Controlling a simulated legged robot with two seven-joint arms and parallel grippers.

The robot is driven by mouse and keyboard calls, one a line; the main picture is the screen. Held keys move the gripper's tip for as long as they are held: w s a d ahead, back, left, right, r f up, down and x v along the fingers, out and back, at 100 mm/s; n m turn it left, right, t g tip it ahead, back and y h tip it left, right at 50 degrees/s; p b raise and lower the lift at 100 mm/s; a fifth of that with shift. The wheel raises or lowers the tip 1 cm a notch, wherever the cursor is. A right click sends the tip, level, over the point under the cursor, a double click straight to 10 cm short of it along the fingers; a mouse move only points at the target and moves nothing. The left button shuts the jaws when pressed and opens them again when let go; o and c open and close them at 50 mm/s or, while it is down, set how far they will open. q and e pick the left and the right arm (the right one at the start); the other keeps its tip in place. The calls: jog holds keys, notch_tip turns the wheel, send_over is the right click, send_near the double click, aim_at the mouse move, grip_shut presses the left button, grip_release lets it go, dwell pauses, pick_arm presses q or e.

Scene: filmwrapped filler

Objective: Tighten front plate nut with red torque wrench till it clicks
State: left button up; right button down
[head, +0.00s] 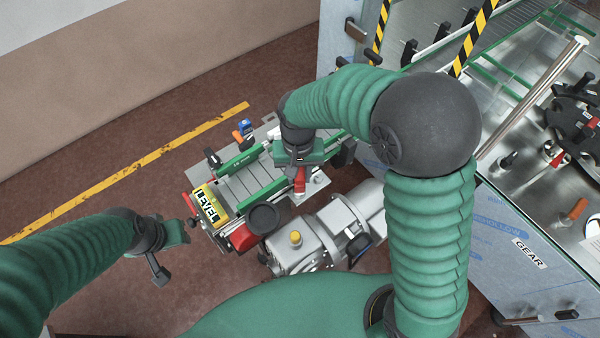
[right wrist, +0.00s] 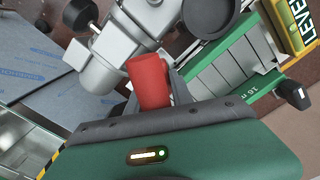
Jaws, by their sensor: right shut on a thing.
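The red torque wrench (head: 300,181) shows as a short red handle below my right gripper (head: 301,168), above the plate beside the green-railed conveyor. In the right wrist view the red handle (right wrist: 150,82) sits between the fingers of my right gripper (right wrist: 155,98), which is shut on it. The wrench's far end is hidden. The front plate nut cannot be made out; my right arm covers part of that area. My left gripper (head: 177,250) is open and empty, left of the yellow LEVEL block.
A steel bench (head: 515,200) with red and orange handles is at right. Open floor lies left.

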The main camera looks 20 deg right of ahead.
jog(key=shift+w+a+r+m+p, duration=0.1)
jog(key=shift+w+r+m+p, duration=0.05)
jog(key=shift+m, duration=0.35)
jog(key=shift+w+a+r+m+p, duration=0.1)
jog(key=shift+m+p, duration=0.05)
jog(key=shift+m, duration=0.35)
jog(key=shift+f+m, duration=0.15)
jog(key=shift+m, duration=0.35)
jog(key=shift+m+p, duration=0.35)
jog(key=shift+m, duration=0.25)
jog(key=shift+m+p, duration=0.35)
jog(key=shift+m, duration=0.65)
